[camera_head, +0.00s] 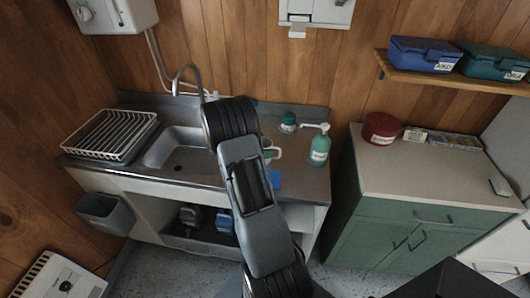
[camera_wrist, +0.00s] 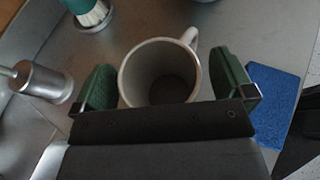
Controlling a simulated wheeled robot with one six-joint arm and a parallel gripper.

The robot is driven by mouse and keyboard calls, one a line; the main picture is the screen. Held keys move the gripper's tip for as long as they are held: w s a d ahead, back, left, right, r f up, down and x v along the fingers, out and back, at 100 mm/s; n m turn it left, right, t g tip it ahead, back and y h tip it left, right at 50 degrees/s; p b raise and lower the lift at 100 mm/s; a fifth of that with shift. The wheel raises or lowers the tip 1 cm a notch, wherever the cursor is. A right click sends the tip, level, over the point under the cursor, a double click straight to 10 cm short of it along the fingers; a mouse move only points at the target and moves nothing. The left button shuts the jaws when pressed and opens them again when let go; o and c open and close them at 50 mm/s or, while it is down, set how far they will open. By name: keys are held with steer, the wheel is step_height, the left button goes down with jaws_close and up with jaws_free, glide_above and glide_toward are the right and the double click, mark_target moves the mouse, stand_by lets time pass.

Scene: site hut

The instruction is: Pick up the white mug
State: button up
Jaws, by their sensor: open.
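The white mug (camera_wrist: 138,66) stands upright on the metal sink counter, its mouth toward the camera and its handle pointing to the upper right. It looks empty. In the wrist view my gripper (camera_wrist: 166,88) is open, with one green-padded finger on each side of the mug. I cannot tell whether either finger touches it. In the head view the mug (camera_head: 275,153) is mostly hidden behind my arm, with only its handle side showing.
A blue cloth or sponge (camera_wrist: 275,100) lies right of the gripper. A metal cylinder (camera_wrist: 42,82) stands left, and a green-handled brush (camera_wrist: 90,14) is beyond. A soap bottle (camera_head: 320,150) stands right of the mug. The sink basin (camera_head: 175,148) and dish rack (camera_head: 110,135) are left.

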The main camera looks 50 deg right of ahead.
steer(key=shift+d+f, duration=0.1)
steer(key=shift+d, duration=0.05)
steer(key=shift+c, duration=0.4)
steer(key=c, duration=1.1)
steer(key=shift+c, duration=0.2)
steer(key=shift+r, duration=0.2)
